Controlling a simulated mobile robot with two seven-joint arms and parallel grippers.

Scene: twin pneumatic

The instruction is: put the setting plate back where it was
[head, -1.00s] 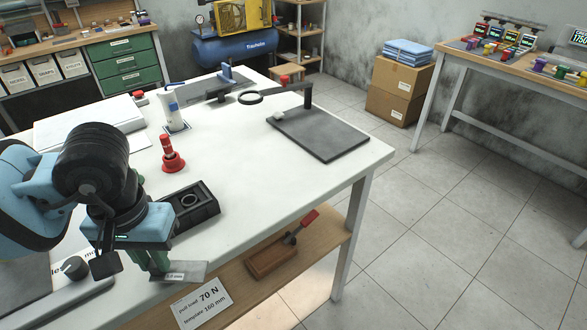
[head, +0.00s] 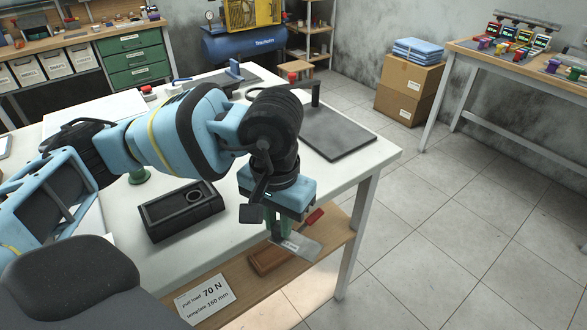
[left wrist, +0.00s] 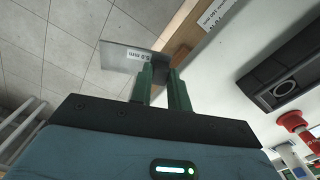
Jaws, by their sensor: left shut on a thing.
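The setting plate (head: 298,246) is a thin grey metal plate with a small white label. My left gripper (head: 278,228) is shut on one end of it. It holds the plate in the air off the table's front edge, and in the head view the plate appears over the lower wooden shelf. In the left wrist view the plate (left wrist: 125,58) sticks out to the left from between the green fingers (left wrist: 162,78), with its label reading 5.0 mm. My right gripper is not in view.
A black block with a round ring (head: 182,210) lies on the white table (head: 225,222). A dark board (head: 338,135) lies at the table's right end.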

